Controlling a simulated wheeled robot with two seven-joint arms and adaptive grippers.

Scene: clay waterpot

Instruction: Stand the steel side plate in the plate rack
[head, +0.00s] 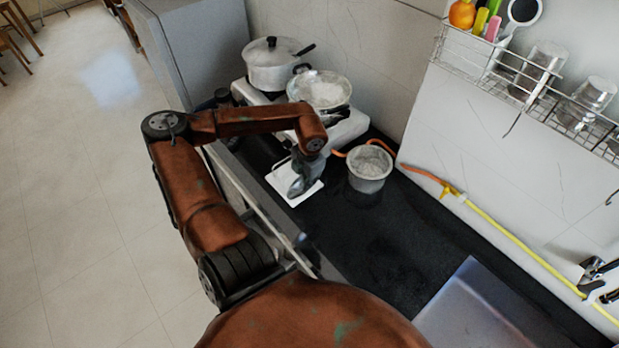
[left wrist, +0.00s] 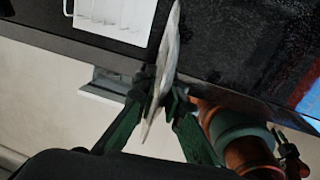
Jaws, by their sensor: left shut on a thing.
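My left gripper (head: 299,184) is shut on the steel side plate (left wrist: 168,55). In the left wrist view the plate is nearly edge-on, a thin pale silver strip between the two green fingers (left wrist: 160,95). In the head view the gripper is over a white plate rack (head: 282,183) on the dark counter by the stove. The rack is partly hidden by the gripper. In the left wrist view the white slatted rack (left wrist: 112,12) is at the top, left of the plate. I cannot tell whether plate and rack touch. My right gripper is not clearly seen.
A metal pot (head: 370,168) stands close right of the rack. Behind is a stove with a lidded pot (head: 272,64) and a pan (head: 320,90). A wire shelf (head: 560,95) hangs on the right wall. The dark counter (head: 390,250) before the sink (head: 480,315) is clear.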

